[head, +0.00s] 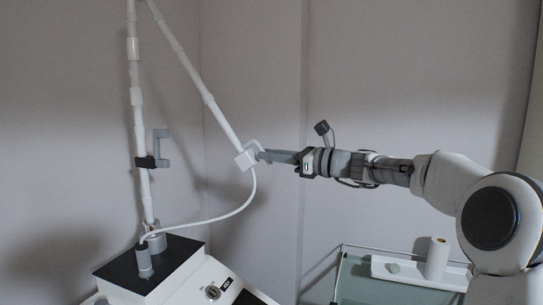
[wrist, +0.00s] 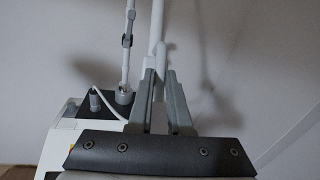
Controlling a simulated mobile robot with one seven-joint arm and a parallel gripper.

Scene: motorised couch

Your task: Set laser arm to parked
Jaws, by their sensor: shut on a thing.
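The laser arm is a white jointed tube. Its upright post (head: 137,110) rises from the white laser unit (head: 185,275), and its second link (head: 193,75) slopes down to the right to a white block-like end (head: 246,158). My gripper (head: 263,155) comes in from the right and is shut on that end, holding it away from the post. In the wrist view, my two grey fingers (wrist: 160,78) stand either side of the white end, with the link (wrist: 156,28) rising behind. A grey bracket (head: 161,148) is clamped on the post, left of my gripper.
A white hose (head: 236,212) loops from the arm's end to a grey socket on the unit's black top (head: 178,258). A glass-topped trolley (head: 360,282) with a white tray and a roll (head: 437,258) stands at lower right. Plain walls are behind.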

